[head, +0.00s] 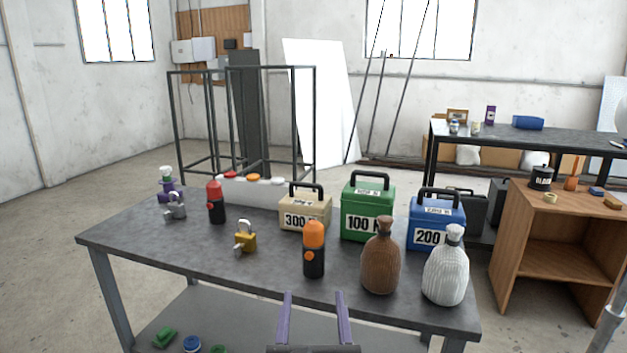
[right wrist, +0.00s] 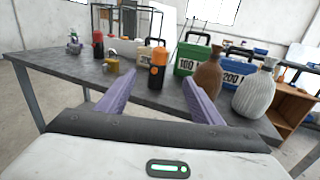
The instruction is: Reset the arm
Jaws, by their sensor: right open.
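My right gripper (head: 316,318) shows at the bottom middle of the head view, with its two purple fingers apart and nothing between them. It also shows in the right wrist view (right wrist: 158,100), open and empty, at the near edge of the grey table (head: 150,242). An orange-topped black bottle (head: 314,250) stands on the table just beyond the fingers. A brown bottle (head: 381,258) and a white ribbed bottle (head: 446,268) stand to its right. My left gripper does not show in either view.
Behind the bottles stand a beige case (head: 305,212), a green case (head: 368,210) and a blue case (head: 437,222). A brass padlock (head: 246,240), a red-topped bottle (head: 216,203) and a grey padlock (head: 176,208) stand further left. The table's front left is clear. A wooden shelf (head: 560,222) stands at right.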

